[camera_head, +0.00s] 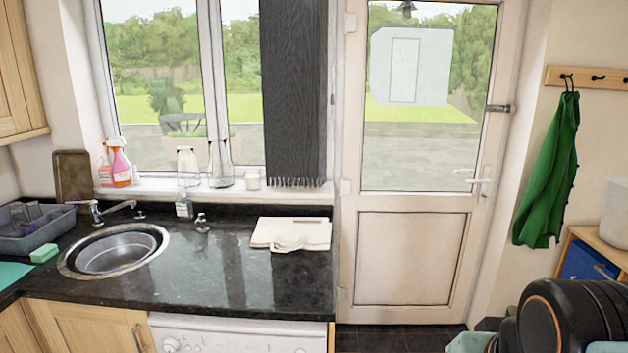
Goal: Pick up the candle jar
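A small whitish jar (253,180), which looks like the candle jar, stands upright on the white windowsill (290,194). It is just right of the clear glass bottles and left of the dark hanging curtain's fringe. It is small in view, so its lid and contents cannot be made out. Nothing is seen touching it.
Clear glass vessels (221,165) and pink spray bottles (120,165) share the sill. Below, the black counter holds a folded cloth (291,234), a soap bottle (184,205), a tap and a round sink (113,251). The counter's front middle is clear.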

